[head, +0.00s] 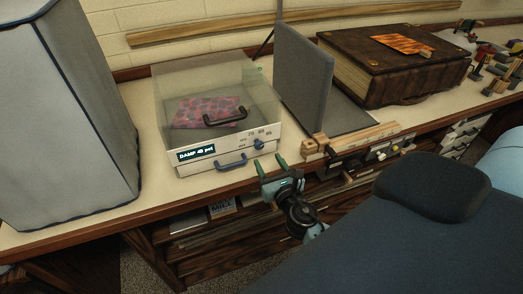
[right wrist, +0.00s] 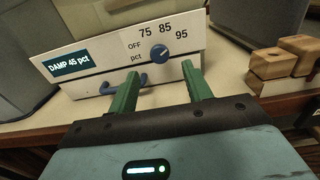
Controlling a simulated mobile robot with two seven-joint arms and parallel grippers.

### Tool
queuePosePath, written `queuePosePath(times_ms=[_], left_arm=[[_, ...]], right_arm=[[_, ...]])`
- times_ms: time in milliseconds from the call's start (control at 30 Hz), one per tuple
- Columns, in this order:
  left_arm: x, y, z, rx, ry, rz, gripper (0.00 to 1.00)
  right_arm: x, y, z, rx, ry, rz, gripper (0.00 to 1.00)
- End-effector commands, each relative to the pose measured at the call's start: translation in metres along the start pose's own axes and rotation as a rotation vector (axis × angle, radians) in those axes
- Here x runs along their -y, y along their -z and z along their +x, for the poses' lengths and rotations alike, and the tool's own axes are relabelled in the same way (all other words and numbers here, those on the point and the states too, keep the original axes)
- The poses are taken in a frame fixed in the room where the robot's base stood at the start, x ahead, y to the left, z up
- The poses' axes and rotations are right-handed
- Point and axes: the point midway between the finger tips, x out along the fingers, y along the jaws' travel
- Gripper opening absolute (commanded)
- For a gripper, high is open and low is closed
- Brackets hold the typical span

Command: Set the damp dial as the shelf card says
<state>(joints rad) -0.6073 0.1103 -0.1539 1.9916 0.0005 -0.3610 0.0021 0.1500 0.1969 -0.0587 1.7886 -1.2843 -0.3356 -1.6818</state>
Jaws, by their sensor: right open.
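The damp dial (head: 259,144) is a small blue knob on the white front of a clear-lidded box (head: 228,75). In the right wrist view the dial (right wrist: 159,53) has marks OFF, 75, 85 and 95 around it; I cannot tell its pointer clearly. The display (right wrist: 70,64) reads DAMP 45 pct. My right gripper (head: 270,164) is open and empty in front of the dial, its green fingers apart and short of the knob; they also show in the right wrist view (right wrist: 160,72). I cannot identify the shelf card; a lettered item (head: 222,207) on the lower shelf is partly readable.
A blue handle (head: 231,161) sits below the dial on the box's drawer. Wooden blocks (head: 318,147) and a grey upright panel (head: 303,75) stand right of the box. A grey covered object (head: 60,110) stands left. A large brown book (head: 395,65) lies farther right.

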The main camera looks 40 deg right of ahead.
Motion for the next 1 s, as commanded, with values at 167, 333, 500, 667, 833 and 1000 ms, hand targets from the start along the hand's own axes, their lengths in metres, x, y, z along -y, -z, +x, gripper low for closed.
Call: queuePosePath(times_ms=[167, 333, 500, 667, 833, 1000], left_arm=[[0.000, 0.001, -0.001, -0.001, 0.000, 0.000, 0.00], [0.000, -0.001, 0.000, 0.001, 0.000, -0.001, 0.00], [0.000, -0.001, 0.000, 0.002, 0.000, 0.000, 0.00], [0.000, -0.001, 0.000, 0.002, 0.001, 0.000, 0.00], [0.001, -0.001, 0.000, 0.002, 0.001, 0.002, 0.00], [0.001, -0.001, 0.000, 0.001, 0.001, 0.003, 0.00]], right_arm=[[0.000, -0.002, 0.029, 0.003, 0.002, 0.002, 0.50], [0.000, -0.001, 0.049, 0.001, 0.001, 0.002, 0.50], [0.001, -0.001, 0.057, 0.000, 0.002, 0.002, 0.50], [0.001, 0.000, 0.058, 0.000, 0.001, 0.002, 0.50], [0.000, 0.000, 0.058, 0.000, 0.001, 0.002, 0.42], [0.000, 0.000, 0.058, 0.000, 0.001, 0.002, 0.19]])
